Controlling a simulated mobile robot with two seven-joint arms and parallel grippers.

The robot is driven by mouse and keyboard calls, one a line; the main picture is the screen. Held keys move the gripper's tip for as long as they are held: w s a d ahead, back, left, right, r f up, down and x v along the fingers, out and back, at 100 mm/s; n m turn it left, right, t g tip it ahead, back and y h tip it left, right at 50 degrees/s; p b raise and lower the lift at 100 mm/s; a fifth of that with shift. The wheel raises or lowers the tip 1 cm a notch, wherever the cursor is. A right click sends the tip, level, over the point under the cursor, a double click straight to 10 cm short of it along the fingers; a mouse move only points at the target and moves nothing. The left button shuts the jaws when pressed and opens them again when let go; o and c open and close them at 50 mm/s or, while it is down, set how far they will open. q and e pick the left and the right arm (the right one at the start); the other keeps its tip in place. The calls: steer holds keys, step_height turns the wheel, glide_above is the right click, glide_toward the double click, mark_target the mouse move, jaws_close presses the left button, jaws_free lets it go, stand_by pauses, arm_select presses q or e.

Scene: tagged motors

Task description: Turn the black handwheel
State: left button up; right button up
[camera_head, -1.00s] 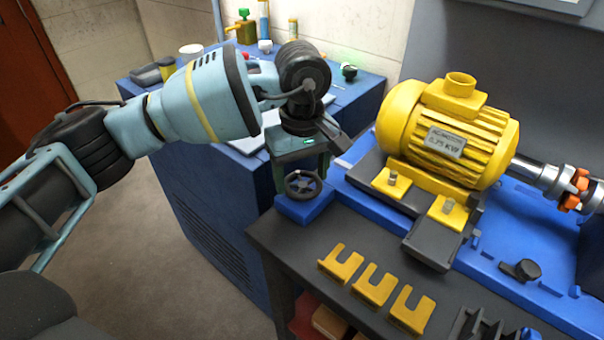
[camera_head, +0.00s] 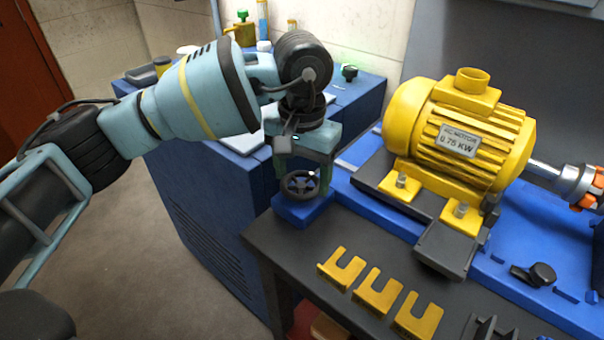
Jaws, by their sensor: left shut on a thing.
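The black handwheel (camera_head: 300,194) is a small spoked wheel on a blue block (camera_head: 303,213) at the left end of the motor bench. My left gripper (camera_head: 302,176) comes down over it from above and behind, with one finger at its left and one at its right. It is shut on the wheel. The wheel's front rim and spokes show, while its back is partly hidden by the fingers. My right gripper is not in view.
A yellow motor (camera_head: 455,140) on a blue base (camera_head: 535,238) stands right of the wheel. Yellow slotted shims (camera_head: 378,297) lie on the dark bench (camera_head: 300,255) in front. A blue cabinet (camera_head: 200,210) with bottles on top stands behind and left.

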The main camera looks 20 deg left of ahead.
mark_target(303, 182)
arm_select(q)
steer(key=m+b, duration=0.1)
steer(key=m, duration=0.3)
steer(key=shift+d, duration=0.1)
steer(key=shift+m+b, duration=0.3)
steer(key=shift+m, duration=0.8)
steer(key=shift+r, duration=0.1)
steer(key=o, duration=1)
steer(key=shift+c, duration=0.2)
steer(key=shift+r, duration=3.85)
